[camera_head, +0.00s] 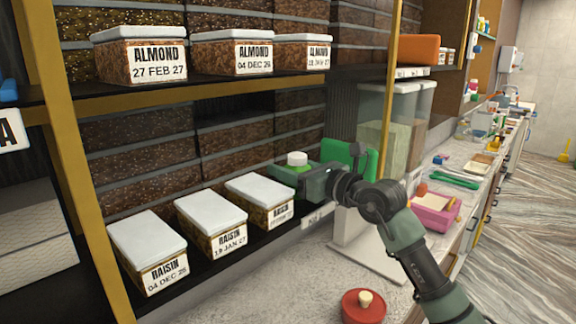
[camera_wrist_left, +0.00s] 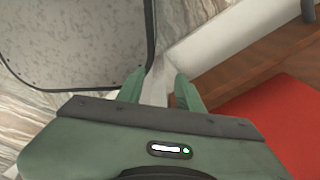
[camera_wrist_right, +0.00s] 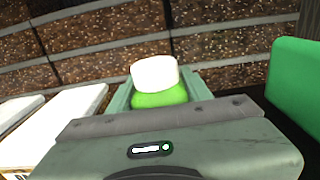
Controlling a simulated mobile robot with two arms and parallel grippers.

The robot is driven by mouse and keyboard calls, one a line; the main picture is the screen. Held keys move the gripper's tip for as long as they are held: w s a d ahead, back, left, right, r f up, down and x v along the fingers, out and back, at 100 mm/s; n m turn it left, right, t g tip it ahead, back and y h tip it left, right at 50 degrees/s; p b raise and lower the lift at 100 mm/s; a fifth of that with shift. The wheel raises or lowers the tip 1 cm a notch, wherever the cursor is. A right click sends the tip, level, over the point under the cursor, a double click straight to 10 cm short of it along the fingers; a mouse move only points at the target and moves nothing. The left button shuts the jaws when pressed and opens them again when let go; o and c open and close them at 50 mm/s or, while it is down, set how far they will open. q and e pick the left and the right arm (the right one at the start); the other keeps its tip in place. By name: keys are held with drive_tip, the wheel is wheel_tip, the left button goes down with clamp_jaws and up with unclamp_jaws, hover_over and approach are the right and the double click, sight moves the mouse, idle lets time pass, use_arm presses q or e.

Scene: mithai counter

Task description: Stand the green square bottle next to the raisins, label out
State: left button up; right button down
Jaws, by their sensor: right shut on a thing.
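The green square bottle (camera_wrist_right: 158,98) with a white cap is between the fingers of my right gripper (camera_wrist_right: 158,90). My right gripper is shut on it. In the head view the bottle (camera_head: 294,168) is upright on or just above the lower shelf, right of the raisin boxes; I cannot tell whether it touches the shelf. Its label is hidden. The nearest raisin box (camera_head: 262,198) has a white lid, with two more raisin boxes (camera_head: 213,222) (camera_head: 150,254) to its left. My left gripper (camera_wrist_left: 160,92) shows only in its wrist view, open and empty.
A bright green box (camera_head: 348,158) stands just right of the bottle. Almond boxes (camera_head: 232,56) line the shelf above. A yellow post (camera_head: 388,95) edges the shelf. On the counter are a red lid with a knob (camera_head: 364,306) and a pink tray (camera_head: 436,214).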

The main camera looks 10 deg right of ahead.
drive_tip(key=c, duration=0.6)
unclamp_jaws()
drive_tip(key=shift+c, duration=0.2)
drive_tip(key=b+v, duration=0.4)
drive_tip(key=v, duration=0.8)
drive_tip(key=shift+a, duration=0.1)
